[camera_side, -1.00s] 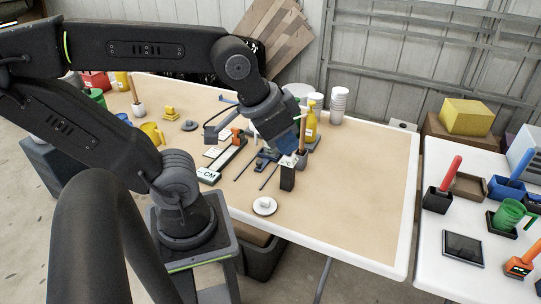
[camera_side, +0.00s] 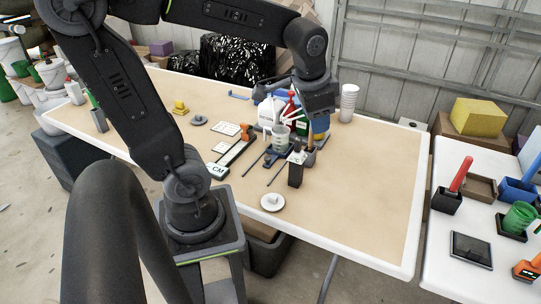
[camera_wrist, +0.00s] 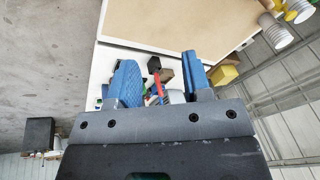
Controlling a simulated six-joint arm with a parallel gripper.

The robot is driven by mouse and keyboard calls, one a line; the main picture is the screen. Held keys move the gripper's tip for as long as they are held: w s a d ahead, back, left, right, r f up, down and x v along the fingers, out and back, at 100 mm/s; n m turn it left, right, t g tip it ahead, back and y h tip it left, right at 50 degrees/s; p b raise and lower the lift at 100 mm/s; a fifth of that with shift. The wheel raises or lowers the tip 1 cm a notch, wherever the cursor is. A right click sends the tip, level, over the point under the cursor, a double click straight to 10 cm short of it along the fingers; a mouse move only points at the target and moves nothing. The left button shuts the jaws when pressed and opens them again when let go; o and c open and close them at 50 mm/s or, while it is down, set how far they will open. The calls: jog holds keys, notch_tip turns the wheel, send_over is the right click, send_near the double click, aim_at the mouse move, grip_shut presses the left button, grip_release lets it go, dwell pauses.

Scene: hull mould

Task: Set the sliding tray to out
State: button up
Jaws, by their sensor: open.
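A small blue tray-like piece (camera_side: 279,152) lies between two thin dark rods in the middle of the tan-topped table, with a clear beaker (camera_side: 281,136) by it. I take this for the sliding tray; whether it is in or out I cannot tell. My gripper (camera_side: 319,118) is up above the right of this cluster, apart from the blue piece. In the wrist view my gripper (camera_wrist: 163,85) shows two blue fingers spread apart with nothing held; they point toward the side table, and the blue piece is not visible there.
A black upright block (camera_side: 295,173) stands close in front of the blue piece. A CM-labelled rail with an orange part (camera_side: 243,137) lies to its left. A white disc with a knob (camera_side: 272,201) is nearer the front. Stacked cups (camera_side: 348,103) stand behind right.

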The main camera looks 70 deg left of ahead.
jog(key=shift+o, duration=0.5)
jog(key=w+a+f+g, duration=0.2)
jog(key=w+a+f, duration=0.1)
jog(key=a, duration=0.4)
jog(key=shift+w+f+m+y, duration=0.15)
jog(key=shift+w+m+y, duration=0.15)
jog(key=shift+w, duration=0.1)
jog(key=m+g, duration=0.3)
jog(key=g, duration=0.2)
send_near(268, 158)
jog(key=x, duration=0.9)
jog(key=shift+w+a, duration=0.1)
jog(key=shift+a, duration=0.05)
jog(key=shift+c, duration=0.4)
grip_shut()
